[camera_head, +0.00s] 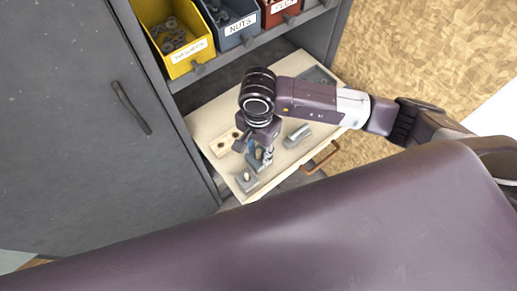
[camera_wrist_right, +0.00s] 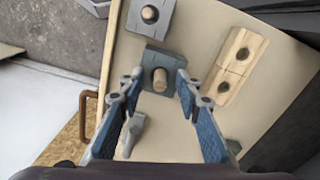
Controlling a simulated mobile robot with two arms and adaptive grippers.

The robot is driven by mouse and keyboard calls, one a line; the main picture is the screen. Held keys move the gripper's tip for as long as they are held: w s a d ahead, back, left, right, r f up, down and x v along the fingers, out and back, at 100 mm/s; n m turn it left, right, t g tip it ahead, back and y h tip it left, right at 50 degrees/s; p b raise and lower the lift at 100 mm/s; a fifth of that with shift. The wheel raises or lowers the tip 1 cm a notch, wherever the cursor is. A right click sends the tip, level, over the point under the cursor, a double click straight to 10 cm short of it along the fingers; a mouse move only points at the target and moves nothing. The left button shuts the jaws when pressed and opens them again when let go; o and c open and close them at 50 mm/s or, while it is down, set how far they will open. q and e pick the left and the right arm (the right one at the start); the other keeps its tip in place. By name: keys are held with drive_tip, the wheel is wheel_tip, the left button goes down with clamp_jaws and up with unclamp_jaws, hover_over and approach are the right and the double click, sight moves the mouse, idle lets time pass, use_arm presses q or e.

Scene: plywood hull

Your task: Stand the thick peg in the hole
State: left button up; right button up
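In the right wrist view a light wooden peg (camera_wrist_right: 160,77) stands in a grey block (camera_wrist_right: 148,63). A second wooden peg (camera_wrist_right: 150,14) stands in another grey block (camera_wrist_right: 165,25) at the top. I cannot tell for sure which peg is the thick one. A pale wooden block (camera_wrist_right: 236,66) with two dark holes lies to the right; it also shows in the head view (camera_head: 224,144). My right gripper (camera_wrist_right: 159,82) is open, its fingertips on either side of the nearer peg, pointing down. In the head view it (camera_head: 262,157) partly hides that block. My left gripper is out of view.
The pieces lie on a pale pull-out board (camera_head: 210,121) with a brown handle (camera_head: 321,158). A grey piece (camera_head: 298,133) lies right of the gripper. Yellow (camera_head: 185,50), blue (camera_head: 233,35) and red bins stand on the shelf behind. A grey cabinet door (camera_head: 70,110) is at left.

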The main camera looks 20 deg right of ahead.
drive_tip(key=shift+r, duration=0.1)
wheel_tip(320, 180, up, 12)
idle(0.5)
drive_tip(key=shift+s, duration=0.1)
idle(0.5)
